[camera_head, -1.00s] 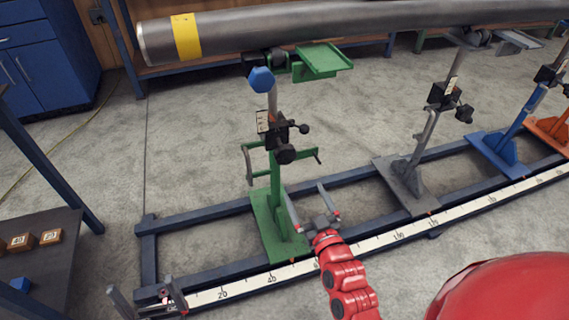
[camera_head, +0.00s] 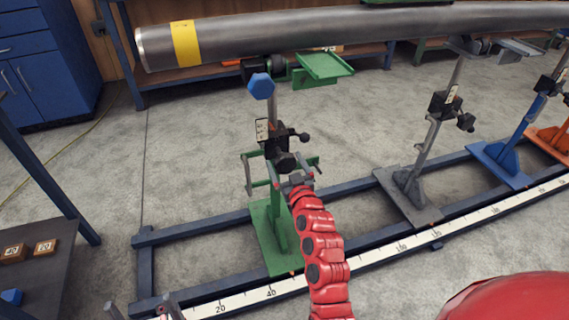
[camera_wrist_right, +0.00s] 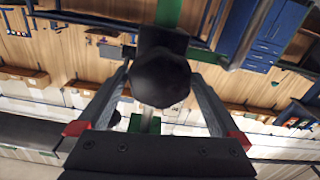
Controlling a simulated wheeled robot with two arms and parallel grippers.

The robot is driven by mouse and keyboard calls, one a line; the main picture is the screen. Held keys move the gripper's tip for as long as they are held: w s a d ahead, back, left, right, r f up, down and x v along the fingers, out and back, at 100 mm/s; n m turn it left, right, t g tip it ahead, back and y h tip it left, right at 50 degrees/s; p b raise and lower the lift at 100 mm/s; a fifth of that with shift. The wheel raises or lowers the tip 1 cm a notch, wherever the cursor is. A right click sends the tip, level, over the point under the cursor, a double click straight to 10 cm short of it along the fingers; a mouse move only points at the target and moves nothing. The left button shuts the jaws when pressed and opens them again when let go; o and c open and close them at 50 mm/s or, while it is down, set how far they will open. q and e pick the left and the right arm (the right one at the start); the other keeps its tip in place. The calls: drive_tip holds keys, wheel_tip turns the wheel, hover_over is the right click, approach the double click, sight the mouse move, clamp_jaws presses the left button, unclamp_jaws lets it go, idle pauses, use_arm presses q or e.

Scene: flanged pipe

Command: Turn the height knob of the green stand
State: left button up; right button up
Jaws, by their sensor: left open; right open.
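The green stand (camera_head: 274,222) stands on the dark blue rail frame, under the left part of the grey pipe (camera_head: 300,30). Its black clamp block carries a black height knob (camera_head: 286,161) facing me, with a smaller black knob (camera_head: 304,137) on a side lever. My right gripper (camera_head: 287,170) is open at the height knob. In the right wrist view the dark faceted knob (camera_wrist_right: 160,80) sits between its two spread fingers; whether they touch it I cannot tell. My left gripper (camera_head: 142,309) is open and empty at the bottom left edge, mostly cut off.
The green stand has side handles (camera_head: 248,175) close to my right gripper. A grey stand (camera_head: 410,185), a blue stand (camera_head: 503,155) and an orange stand follow to the right. A white ruler strip (camera_head: 375,258) runs along the frame. A dark table with numbered blocks is left.

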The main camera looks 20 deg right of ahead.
drive_tip(key=shift+w, duration=0.4)
drive_tip(key=shift+c, duration=0.2)
drive_tip(key=c, duration=1.1)
drive_tip(key=shift+m, duration=0.4)
drive_tip(key=m, duration=0.2)
drive_tip(key=shift+m+p, duration=0.3)
drive_tip(key=shift+m, duration=0.1)
drive_tip(key=m, duration=0.3)
drive_tip(key=shift+d+m, duration=0.15)
drive_tip(key=shift+m, duration=0.15)
drive_tip(key=m, duration=0.3)
drive_tip(key=shift+m+p, duration=0.3)
drive_tip(key=shift+f+m, duration=0.2)
drive_tip(key=shift+m, duration=1.7)
